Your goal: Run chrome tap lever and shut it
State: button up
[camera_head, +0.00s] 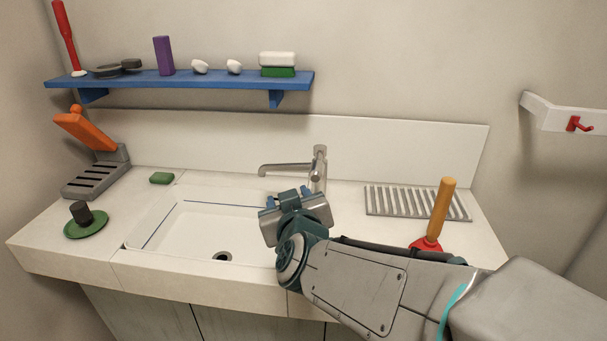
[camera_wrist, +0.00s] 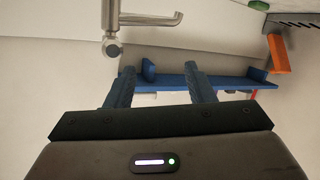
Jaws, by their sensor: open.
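The chrome tap (camera_head: 317,172) stands behind the basin, with its spout (camera_head: 284,168) reaching left. Its lever (camera_head: 320,151) appears to be at the top of the body; its exact position is hard to tell. In the wrist view, which looks turned over, the tap (camera_wrist: 110,18) is at the upper left with its rounded end (camera_wrist: 113,48) beyond the fingers. My gripper (camera_head: 289,196) is in front of the tap, over the right part of the basin, apart from it. In the wrist view my gripper (camera_wrist: 160,82) shows two spread blue fingers with nothing between them.
The white basin (camera_head: 190,225) is at left of my arm. A blue shelf (camera_head: 190,80) with several items hangs above. A grey drying rack (camera_head: 415,202) and a plunger (camera_head: 440,210) are at right. A green soap (camera_head: 162,178) and orange-handled holder (camera_head: 95,178) are at left.

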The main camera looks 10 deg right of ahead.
aim_at(317, 162)
jog(key=w+d+h, duration=0.2)
jog(key=w, duration=0.2)
jog(key=w+d+m+t+h, duration=0.1)
jog(key=w+d, duration=0.2)
jog(key=w, duration=0.1)
jog(key=w+d+h, duration=0.2)
jog(key=w+d, duration=0.1)
jog(key=w, duration=0.1)
jog(key=shift+w+f+m+t+h+b, duration=0.2)
jog(key=shift+f+m+t+h+b, duration=0.1)
jog(key=shift+f+t+b, duration=0.1)
grip_shut()
jog(key=shift+r, duration=0.15)
